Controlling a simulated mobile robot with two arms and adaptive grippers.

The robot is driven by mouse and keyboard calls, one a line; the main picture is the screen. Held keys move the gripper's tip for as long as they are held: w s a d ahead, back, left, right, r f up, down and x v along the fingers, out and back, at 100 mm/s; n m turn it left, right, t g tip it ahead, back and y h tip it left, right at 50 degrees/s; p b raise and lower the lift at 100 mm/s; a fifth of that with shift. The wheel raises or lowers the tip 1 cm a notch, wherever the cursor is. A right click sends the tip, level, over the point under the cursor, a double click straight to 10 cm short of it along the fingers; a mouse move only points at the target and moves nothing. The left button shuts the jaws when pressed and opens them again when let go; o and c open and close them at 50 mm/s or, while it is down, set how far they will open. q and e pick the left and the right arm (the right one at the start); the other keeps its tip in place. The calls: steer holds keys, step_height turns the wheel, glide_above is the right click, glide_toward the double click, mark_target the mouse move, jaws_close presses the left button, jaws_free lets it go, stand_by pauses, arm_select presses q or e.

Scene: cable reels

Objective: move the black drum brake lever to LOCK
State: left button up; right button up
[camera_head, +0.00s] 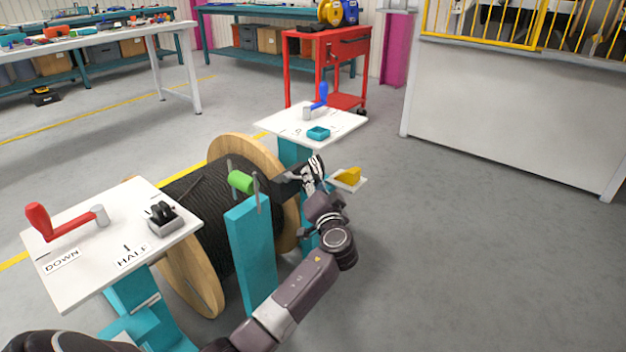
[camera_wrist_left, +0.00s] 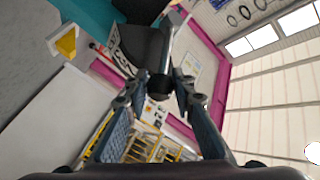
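The cable drum (camera_head: 215,205) has wooden flanges and black cable and sits between teal stands. My left gripper (camera_head: 312,172) is at the drum's right side, beside a black part there. In the left wrist view, a black lever (camera_wrist_left: 143,45) with a round dark end comes down between the fingertips of my left gripper (camera_wrist_left: 158,92). The fingers look spread, with the lever end between them; contact is not clear. A white label with black letters (camera_wrist_left: 118,50) shows beside the lever, partly hidden. My right gripper is not in view.
A white panel with a red crank (camera_head: 70,222) and DOWN and HALF labels stands at left. A second panel (camera_head: 340,122) has a blue crank and teal box. A yellow wedge (camera_head: 349,176) sits just right of my gripper. Floor at right is clear.

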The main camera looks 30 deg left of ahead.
arm_select(q)
jaws_close()
